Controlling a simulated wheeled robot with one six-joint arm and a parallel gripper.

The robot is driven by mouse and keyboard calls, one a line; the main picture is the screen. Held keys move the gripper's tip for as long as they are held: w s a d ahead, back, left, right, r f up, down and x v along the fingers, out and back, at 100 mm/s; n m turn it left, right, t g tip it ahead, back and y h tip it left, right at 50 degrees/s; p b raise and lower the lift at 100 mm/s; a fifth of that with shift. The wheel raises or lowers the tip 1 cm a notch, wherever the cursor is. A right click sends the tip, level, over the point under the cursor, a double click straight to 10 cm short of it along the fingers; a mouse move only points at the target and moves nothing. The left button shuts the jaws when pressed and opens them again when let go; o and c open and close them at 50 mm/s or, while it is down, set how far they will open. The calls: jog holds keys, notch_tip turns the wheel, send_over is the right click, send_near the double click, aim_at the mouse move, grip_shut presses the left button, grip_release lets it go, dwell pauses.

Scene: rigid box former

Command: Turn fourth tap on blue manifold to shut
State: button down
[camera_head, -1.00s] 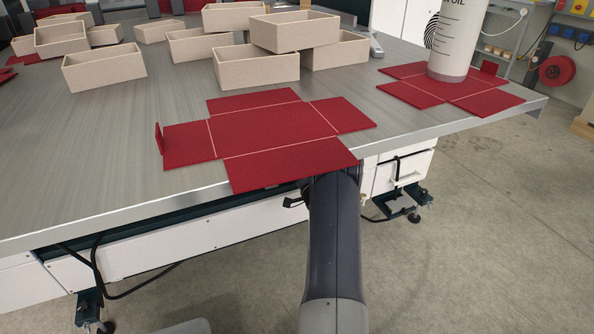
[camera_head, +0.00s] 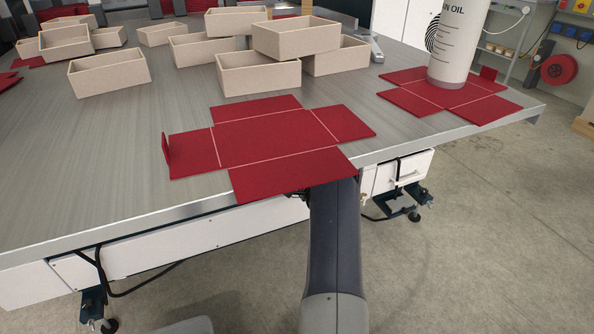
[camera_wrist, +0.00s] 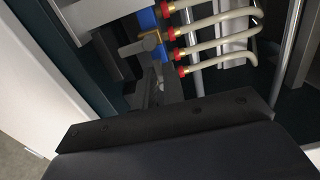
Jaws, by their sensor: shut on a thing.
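The blue manifold (camera_wrist: 166,13) shows at the top of the wrist view, with red and brass fittings down its right side and pale hoses running right from them. My gripper (camera_wrist: 156,76) reaches up from below to its lower end and is shut on a tap there, whose handle is mostly hidden by the dark fingers. A grey lever (camera_wrist: 130,48) and a small orange-yellow piece (camera_wrist: 150,39) lie just above the fingertips. I cannot tell the tap's angle or count all the taps. In the head view the manifold and gripper are hidden below the table edge.
The metal table (camera_head: 120,180) stands over my arm, with a flat red box blank (camera_head: 270,137) near its edge. Several beige boxes (camera_head: 260,75) and a white oil bottle (camera_head: 455,45) stand on it. A white panel (camera_wrist: 50,75) and metal rods (camera_wrist: 290,45) flank the manifold closely.

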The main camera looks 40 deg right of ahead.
jog(key=c, duration=1.5)
grip_release()
jog(key=p+v, duration=0.3)
jog(key=v, duration=0.8)
jog(key=shift+a, duration=0.1)
